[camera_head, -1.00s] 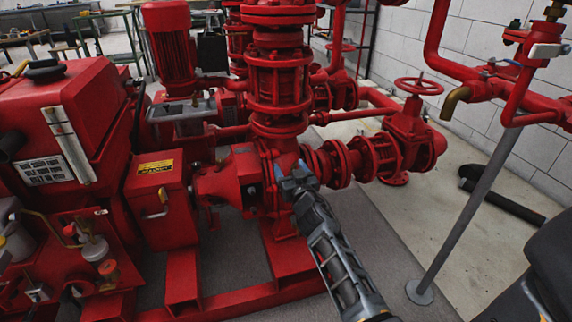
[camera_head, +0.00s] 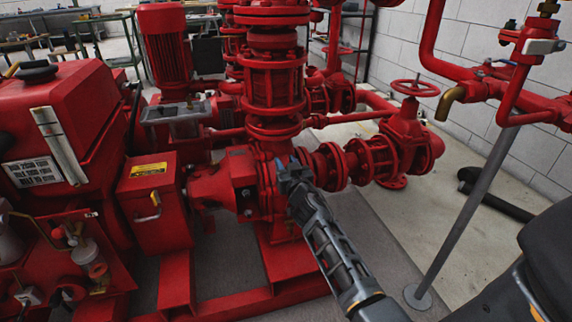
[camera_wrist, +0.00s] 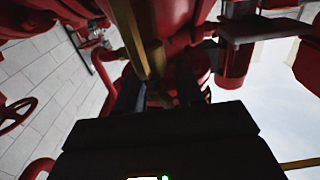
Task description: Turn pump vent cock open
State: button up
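The red pump casing (camera_head: 268,180) stands at the centre of the head view, and my gripper (camera_head: 289,174) is up against its right side in the picture. In the wrist view a brass bar-like part (camera_wrist: 146,42), perhaps the vent cock, runs down from the top edge toward the gap between my fingers. My gripper (camera_wrist: 160,92) shows there as two dark fingers standing apart, with its tips near that part. Contact cannot be made out in the shadow. The cock is not distinguishable in the head view, where my gripper covers that spot.
A red valve with a handwheel (camera_head: 415,88) and flanged pipe lie right of the pump. A grey support post (camera_head: 470,205) stands farther right under red pipes. A red box (camera_head: 154,205) is on the left. Open floor (camera_head: 395,240) lies between pump and post.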

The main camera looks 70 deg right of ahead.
grip_shut()
